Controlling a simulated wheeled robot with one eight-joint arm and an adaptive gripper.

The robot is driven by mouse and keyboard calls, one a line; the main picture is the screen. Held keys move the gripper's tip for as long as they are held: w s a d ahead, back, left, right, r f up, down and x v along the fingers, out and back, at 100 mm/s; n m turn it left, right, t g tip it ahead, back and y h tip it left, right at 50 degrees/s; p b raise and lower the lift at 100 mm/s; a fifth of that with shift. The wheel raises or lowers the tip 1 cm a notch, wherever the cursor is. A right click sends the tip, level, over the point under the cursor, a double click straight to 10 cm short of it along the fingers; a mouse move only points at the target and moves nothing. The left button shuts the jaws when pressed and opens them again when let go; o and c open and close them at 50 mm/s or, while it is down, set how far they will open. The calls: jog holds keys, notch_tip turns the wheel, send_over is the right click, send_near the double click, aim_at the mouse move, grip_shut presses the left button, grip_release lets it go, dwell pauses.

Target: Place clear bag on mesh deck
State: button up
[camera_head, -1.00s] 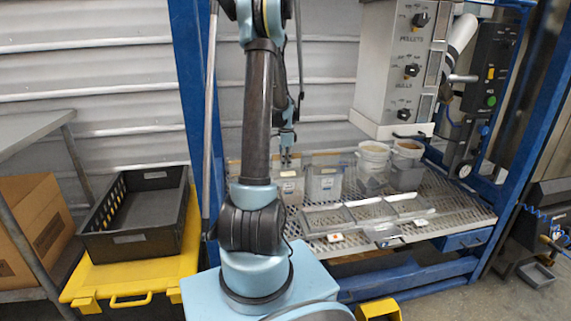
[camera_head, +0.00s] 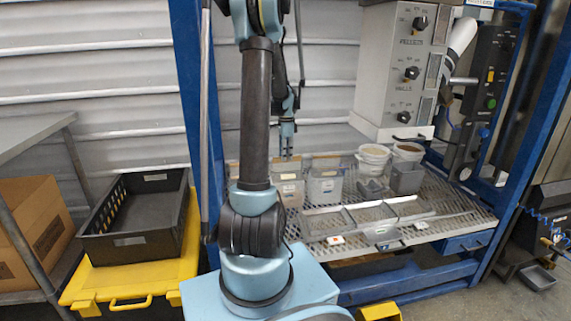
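My gripper (camera_head: 287,152) points down above the back left of the mesh deck (camera_head: 455,210). Its fingertips are small and narrow here, and I cannot tell whether they are open or shut. Below it stands a clear-sided container or bag with pale contents (camera_head: 291,190), partly hidden by my arm. A similar one with greyer contents (camera_head: 325,187) stands just to its right. Both have white labels. I cannot tell for sure which is the clear bag. No object clearly hangs from my gripper.
Two white buckets (camera_head: 373,160) stand at the back of the deck, with a grey bin (camera_head: 407,178) and a small grey item (camera_head: 370,188) before them. Shallow trays (camera_head: 325,224) line the front. A control box (camera_head: 400,70) hangs above. A black crate (camera_head: 140,240) sits left.

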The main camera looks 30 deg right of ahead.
jog(key=shift+r, duration=3.2)
